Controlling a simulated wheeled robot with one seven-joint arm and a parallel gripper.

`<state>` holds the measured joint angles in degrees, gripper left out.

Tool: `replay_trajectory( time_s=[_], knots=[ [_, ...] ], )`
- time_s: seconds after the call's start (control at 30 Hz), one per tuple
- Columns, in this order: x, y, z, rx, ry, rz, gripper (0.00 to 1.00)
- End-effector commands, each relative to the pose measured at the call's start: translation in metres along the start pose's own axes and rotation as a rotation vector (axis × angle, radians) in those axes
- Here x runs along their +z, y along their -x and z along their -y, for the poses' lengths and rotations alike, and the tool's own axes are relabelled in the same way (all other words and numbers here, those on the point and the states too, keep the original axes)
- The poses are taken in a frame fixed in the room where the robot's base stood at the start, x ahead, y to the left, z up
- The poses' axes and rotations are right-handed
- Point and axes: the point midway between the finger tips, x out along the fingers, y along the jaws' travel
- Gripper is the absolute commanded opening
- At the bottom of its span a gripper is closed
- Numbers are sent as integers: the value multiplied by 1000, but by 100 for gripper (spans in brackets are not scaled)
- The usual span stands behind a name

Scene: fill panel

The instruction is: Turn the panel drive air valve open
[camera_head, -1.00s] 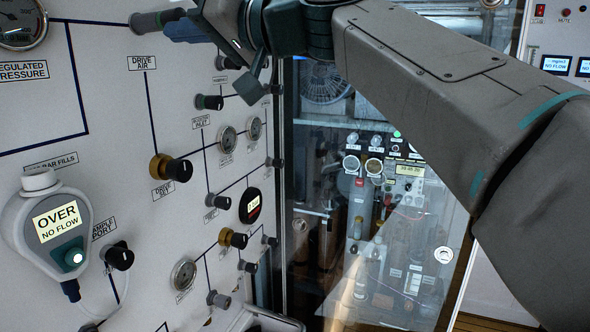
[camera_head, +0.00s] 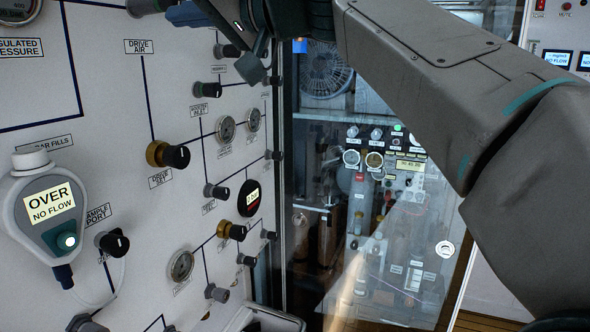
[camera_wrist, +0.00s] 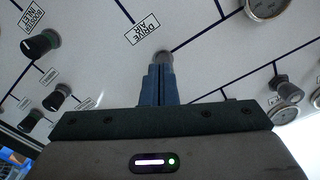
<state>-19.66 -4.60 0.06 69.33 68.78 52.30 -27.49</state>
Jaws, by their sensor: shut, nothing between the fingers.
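The drive air valve is a grey knob (camera_head: 142,6) on the white panel, cut by the top edge in the head view, above the DRIVE AIR label (camera_head: 150,46). In the wrist view the knob (camera_wrist: 165,57) shows just beyond the fingertips, beside the upside-down label (camera_wrist: 145,28). My gripper (camera_head: 176,15) has blue fingers and is shut and empty. Its tips (camera_wrist: 160,69) point at the knob and partly cover it. I cannot tell whether they touch it. The knob's turn angle is not readable.
Below sit the brass-and-black drive set knob (camera_head: 168,155), the sample port knob (camera_head: 113,242) and a handheld unit (camera_head: 48,203) reading OVER, NO FLOW. Gauges and more knobs line the panel. A glass-fronted cabinet (camera_head: 375,270) stands to the right, behind my arm.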

Motion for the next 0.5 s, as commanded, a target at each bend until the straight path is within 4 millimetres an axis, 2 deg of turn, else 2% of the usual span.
replay_trajectory(
  time_s=[0.27, 0.5],
  knots=[
    [7, 4, 0, -3, 0, 2, 0],
    [8, 32, 0, -3, 1, 2, 0]
  ],
)
